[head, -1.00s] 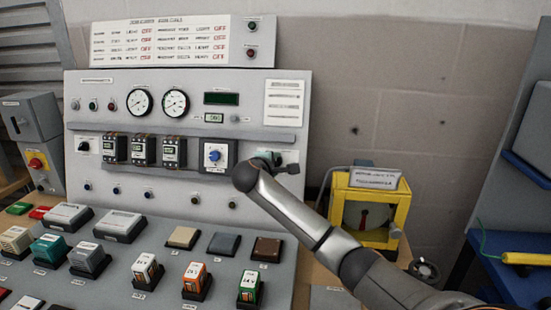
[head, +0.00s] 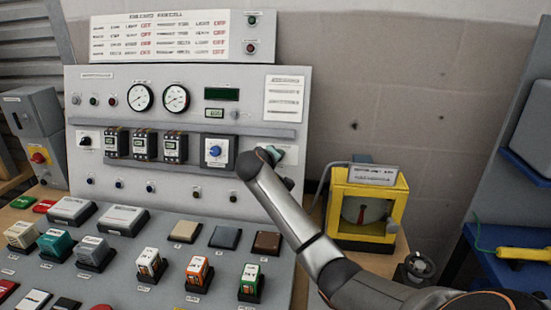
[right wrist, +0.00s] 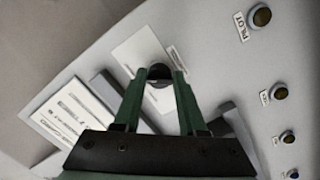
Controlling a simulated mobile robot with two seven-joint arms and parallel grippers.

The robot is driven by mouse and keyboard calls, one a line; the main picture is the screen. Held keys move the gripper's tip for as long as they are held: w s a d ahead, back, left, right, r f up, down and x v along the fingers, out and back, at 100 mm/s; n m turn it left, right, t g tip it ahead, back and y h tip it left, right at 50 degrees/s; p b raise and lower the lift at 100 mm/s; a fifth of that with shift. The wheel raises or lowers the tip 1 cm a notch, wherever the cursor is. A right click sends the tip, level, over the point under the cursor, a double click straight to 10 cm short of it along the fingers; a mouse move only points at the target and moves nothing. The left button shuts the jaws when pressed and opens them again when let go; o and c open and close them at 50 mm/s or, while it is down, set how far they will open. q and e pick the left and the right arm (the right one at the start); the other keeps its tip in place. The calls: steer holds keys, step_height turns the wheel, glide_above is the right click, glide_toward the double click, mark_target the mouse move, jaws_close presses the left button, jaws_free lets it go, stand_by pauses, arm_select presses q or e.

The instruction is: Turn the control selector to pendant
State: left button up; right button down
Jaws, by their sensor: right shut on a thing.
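A dark round knob (right wrist: 159,72), apparently the control selector, sits on a pale plate (right wrist: 138,52) on the upright panel in the right wrist view. My right gripper (right wrist: 162,76) is shut on it, with one green finger on each side. In the head view my right gripper (head: 274,155) is at the panel's right side, right of the blue knob (head: 214,151). My wrist and gripper hide the knob there, and its pointer direction cannot be read. My left gripper is not in view.
The upright panel (head: 190,82) carries gauges, breakers and small buttons. Several coloured blocks stand on the sloping desk below, including an orange one (head: 197,272). A yellow-framed box (head: 367,205) stands to the right of the panel, close to my right arm.

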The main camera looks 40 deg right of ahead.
stand_by(0.3)
steer(key=shift+c, duration=2.3)
jaws_free()
steer(key=shift+a, duration=0.1)
steer(key=v, duration=1.2)
steer(key=shift+s+a+r, duration=0.1)
steer(key=shift+a+r, duration=0.05)
